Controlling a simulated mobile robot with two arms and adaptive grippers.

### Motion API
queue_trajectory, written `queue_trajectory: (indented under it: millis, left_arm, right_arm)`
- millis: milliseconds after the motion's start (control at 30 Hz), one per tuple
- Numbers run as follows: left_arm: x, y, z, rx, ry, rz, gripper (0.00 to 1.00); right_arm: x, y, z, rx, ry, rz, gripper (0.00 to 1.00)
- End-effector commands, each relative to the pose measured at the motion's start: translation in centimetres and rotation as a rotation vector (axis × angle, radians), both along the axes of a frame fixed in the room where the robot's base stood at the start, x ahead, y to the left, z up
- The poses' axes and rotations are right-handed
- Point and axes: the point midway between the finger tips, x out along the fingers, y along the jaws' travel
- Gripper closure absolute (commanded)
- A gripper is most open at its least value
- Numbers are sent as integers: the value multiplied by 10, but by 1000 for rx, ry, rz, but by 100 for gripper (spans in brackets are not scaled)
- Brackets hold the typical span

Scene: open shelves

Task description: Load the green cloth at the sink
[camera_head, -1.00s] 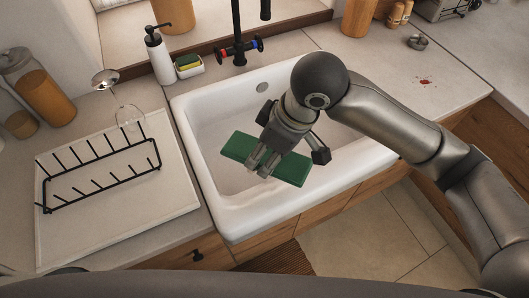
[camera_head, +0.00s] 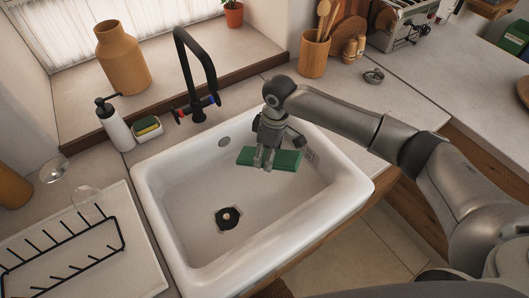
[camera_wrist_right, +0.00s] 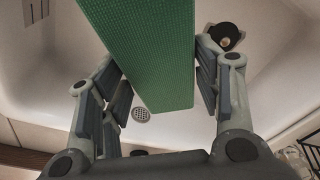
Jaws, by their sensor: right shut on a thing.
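The green cloth (camera_head: 288,160) is a flat, stiff-looking green slab. My right gripper (camera_head: 265,158) is shut on it and holds it over the right back part of the white sink (camera_head: 185,195). In the right wrist view the green cloth (camera_wrist_right: 150,50) lies between the two fingers of the right gripper (camera_wrist_right: 157,75), with the white basin behind it. The cloth looks raised above the basin floor; its exact height I cannot tell. My left gripper is not in view.
A black tap (camera_head: 197,112) stands behind the sink. A soap bottle (camera_head: 116,125) and a sponge holder (camera_head: 147,128) are at its left. A black dish rack (camera_head: 70,250) and a glass (camera_head: 86,197) are at left. The basin around the black drain (camera_head: 228,218) is clear.

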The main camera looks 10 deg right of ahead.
Motion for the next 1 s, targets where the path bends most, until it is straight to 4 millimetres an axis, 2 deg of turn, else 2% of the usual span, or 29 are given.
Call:
queue_trajectory:
  millis: [33,433,567,1000]
  left_arm:
    - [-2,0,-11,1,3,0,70]
    - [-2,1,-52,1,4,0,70]
    - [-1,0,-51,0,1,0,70]
    - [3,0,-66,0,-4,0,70]
  right_arm:
    - [0,0,-10,-1,-1,0,61]
    - [0,0,-46,-1,-2,0,61]
    - [-1,0,-55,1,1,0,61]
    - [-1,0,-100,0,1,-1,61]
